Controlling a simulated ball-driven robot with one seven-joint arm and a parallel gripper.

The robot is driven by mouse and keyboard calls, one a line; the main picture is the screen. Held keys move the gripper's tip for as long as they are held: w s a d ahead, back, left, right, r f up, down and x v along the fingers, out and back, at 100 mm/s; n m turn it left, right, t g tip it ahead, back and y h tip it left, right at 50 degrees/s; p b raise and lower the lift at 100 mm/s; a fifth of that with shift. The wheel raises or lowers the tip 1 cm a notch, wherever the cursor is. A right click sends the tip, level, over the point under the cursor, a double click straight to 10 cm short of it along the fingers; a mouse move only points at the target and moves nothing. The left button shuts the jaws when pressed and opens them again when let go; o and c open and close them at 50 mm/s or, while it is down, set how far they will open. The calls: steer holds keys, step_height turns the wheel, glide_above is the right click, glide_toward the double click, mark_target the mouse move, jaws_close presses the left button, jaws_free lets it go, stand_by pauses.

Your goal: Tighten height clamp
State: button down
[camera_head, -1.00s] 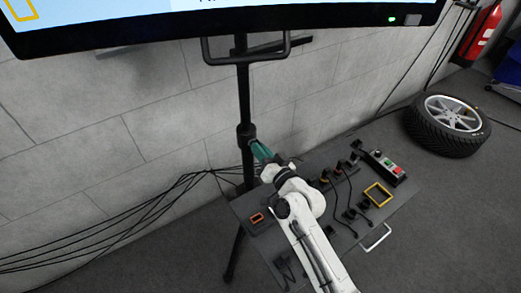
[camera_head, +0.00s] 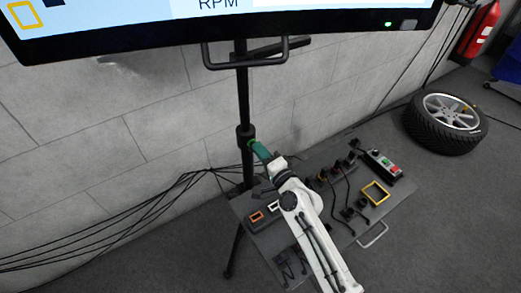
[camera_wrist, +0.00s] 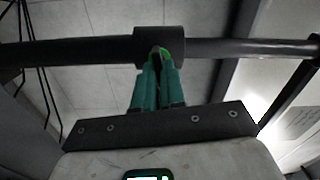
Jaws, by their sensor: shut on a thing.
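The height clamp is a black collar (camera_head: 245,136) on the dark upright pole (camera_head: 243,95) of the screen stand. In the wrist view the collar (camera_wrist: 177,40) lies across the top, with the pole running sideways through it. My gripper (camera_head: 253,145) reaches the collar from the lower right with its teal fingers. The fingers hide most of that part.
A large screen (camera_head: 220,20) with a handle (camera_head: 245,65) hangs above. A grey panel table (camera_head: 330,235) with cables, a control box (camera_head: 381,163) and a yellow frame (camera_head: 376,193) lies below my arm.

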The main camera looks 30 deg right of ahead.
steer(key=shift+f+m, duration=0.1)
steer(key=shift+m, duration=0.8)
steer(key=c, duration=1.2)
jaws_free()
steer(key=s+b, duration=0.1)
steer(key=s, duration=1)
